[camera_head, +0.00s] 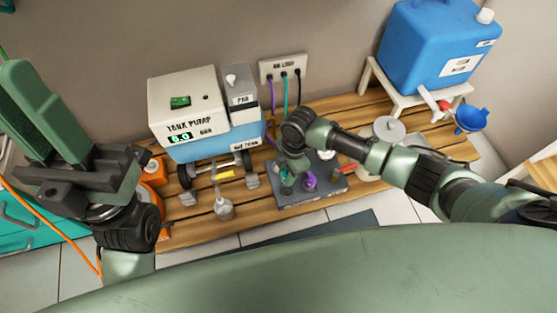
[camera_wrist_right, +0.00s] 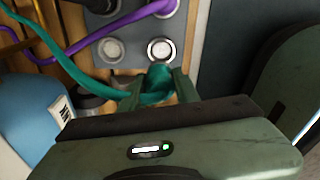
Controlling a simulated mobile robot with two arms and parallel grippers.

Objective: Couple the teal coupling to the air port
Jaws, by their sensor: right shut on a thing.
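My right gripper (camera_head: 291,181) is low over a grey port plate (camera_head: 325,192) on the wooden slatted bench. In the right wrist view the right gripper (camera_wrist_right: 157,92) is shut on the teal coupling (camera_wrist_right: 158,78), whose teal hose (camera_wrist_right: 65,62) runs off to the upper left. A bright-ringed round port (camera_wrist_right: 160,50) lies just beyond the coupling, with a greyer round port (camera_wrist_right: 111,50) beside it. Which one is the air port I cannot tell, and the coupling's mating end is hidden. My left gripper (camera_head: 70,165) is raised at the left, away from the plate; its fingertips are unclear.
A purple coupling (camera_head: 309,181) stands on the plate near my right gripper. The tank pump (camera_head: 190,115) stands left of the plate. A wall outlet box (camera_head: 283,68) feeds purple, teal and black lines. A blue container (camera_head: 435,45) sits on a white stand at right.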

